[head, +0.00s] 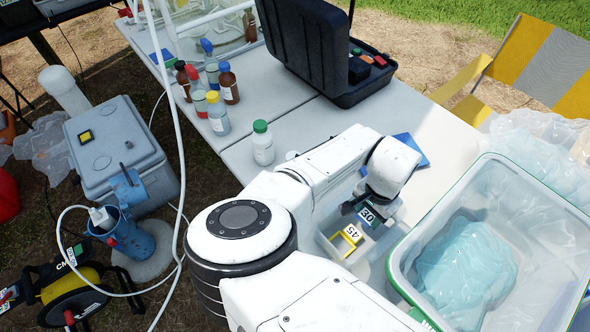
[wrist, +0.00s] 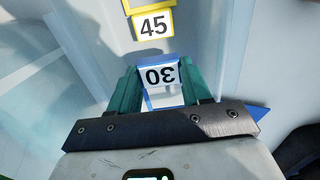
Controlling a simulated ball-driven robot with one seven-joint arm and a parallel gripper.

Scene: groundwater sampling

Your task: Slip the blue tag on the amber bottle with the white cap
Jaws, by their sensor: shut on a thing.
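My gripper (wrist: 158,88) is shut on the blue tag (wrist: 158,73), a square frame with a white label reading 30, upside down in the wrist view. In the head view the blue tag (head: 367,215) is held over a pale tray (head: 330,250) on the right part of the table. A yellow tag (head: 349,236) marked 45 is in the tray, just beside the blue one. Amber bottles stand at the back left of the table, one (head: 229,86) in front and another (head: 250,26) behind. I cannot make out a white cap on any amber bottle.
Clear bottles with green (head: 263,145), yellow (head: 217,115) and blue (head: 211,65) caps stand on the table. An open black case (head: 340,55) is behind. A clear tub (head: 500,240) is close on the right. White tubing (head: 180,140) runs down at the left.

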